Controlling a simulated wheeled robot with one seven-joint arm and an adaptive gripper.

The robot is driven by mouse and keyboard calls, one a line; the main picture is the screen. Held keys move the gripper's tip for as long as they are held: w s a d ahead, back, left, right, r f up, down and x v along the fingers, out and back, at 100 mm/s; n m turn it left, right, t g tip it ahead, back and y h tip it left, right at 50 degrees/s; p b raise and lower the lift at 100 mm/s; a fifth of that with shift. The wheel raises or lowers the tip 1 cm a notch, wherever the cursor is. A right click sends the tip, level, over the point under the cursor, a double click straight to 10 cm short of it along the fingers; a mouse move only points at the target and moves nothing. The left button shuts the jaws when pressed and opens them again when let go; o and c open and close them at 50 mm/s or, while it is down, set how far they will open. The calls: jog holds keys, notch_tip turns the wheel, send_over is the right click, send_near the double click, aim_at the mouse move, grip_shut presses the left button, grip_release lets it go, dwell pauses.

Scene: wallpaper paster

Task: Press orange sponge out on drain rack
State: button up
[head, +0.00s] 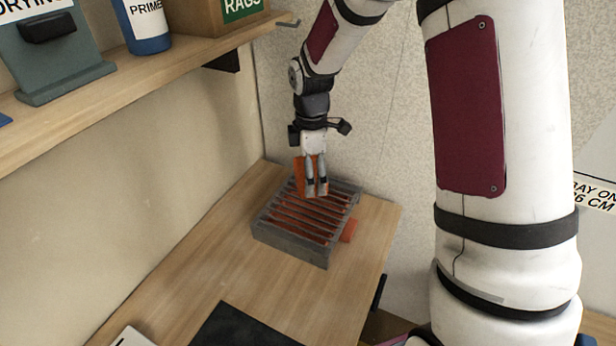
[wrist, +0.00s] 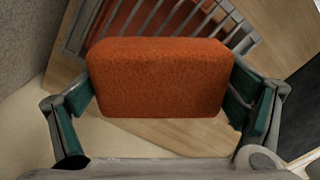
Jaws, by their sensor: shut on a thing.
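The orange sponge (wrist: 160,78) is held between the two green-padded fingers of my gripper (wrist: 162,100) in the wrist view. In the head view my gripper (head: 317,190) points down over the grey drain rack (head: 290,246), and the sponge (head: 301,172) shows as an orange patch beside the fingers. The rack's bars (wrist: 185,15) lie beyond the sponge in the wrist view, with a reddish-orange surface beneath them. I cannot tell whether the sponge touches the bars.
The rack stands on a wooden worktop (head: 190,275) near the wall corner. A red-orange piece (head: 349,230) sticks out at its right side. A dark mat (head: 240,328) lies at the front. A shelf (head: 150,75) above left holds a primer can (head: 146,30) and a rags box (head: 205,15).

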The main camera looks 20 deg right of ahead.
aim_at(310, 205)
jog(key=shift+w+d+f+n, duration=0.1)
jog(key=shift+w+f+n, duration=0.05)
jog(key=shift+n, duration=0.35)
notch_tip(310, 205, down, 6)
jog(key=b, duration=0.5)
jog(key=shift+f, duration=0.4)
jog(key=shift+f, duration=0.65)
dwell(1.3)
jog(key=shift+r+p, duration=2.35)
jog(key=shift+r, duration=1.3)
